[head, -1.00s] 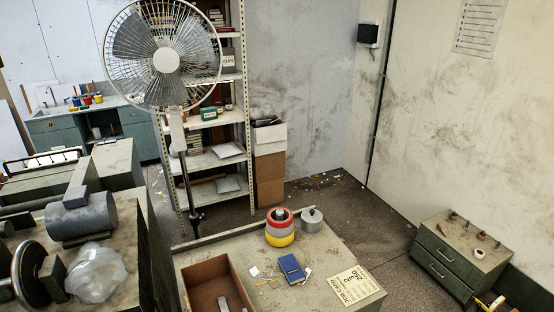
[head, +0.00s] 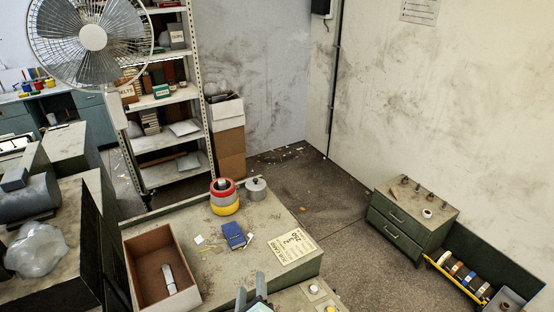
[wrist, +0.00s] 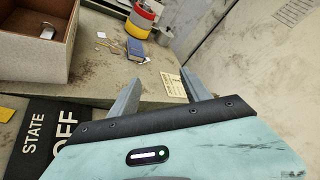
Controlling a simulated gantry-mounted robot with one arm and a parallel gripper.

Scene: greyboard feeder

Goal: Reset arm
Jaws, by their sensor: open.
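My gripper (wrist: 160,92) is open and empty in the wrist view, its two grey fingers apart over the front part of the worktable (wrist: 75,75). In the head view only the tips of my gripper (head: 251,299) show at the bottom edge, in front of the table. A cream job card (head: 293,249) lies flat on the table at its right front; it also shows beyond the fingers in the wrist view (wrist: 173,88). My arm behind the gripper is out of the head view.
On the table stand a brown open box (head: 132,262) holding a metal piece, a blue notebook (head: 233,235), red and yellow rolls (head: 224,197) and a grey weight (head: 256,190). A fan (head: 92,40) stands behind. A green drawer cabinet (head: 397,222) is at right. Floor between is clear.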

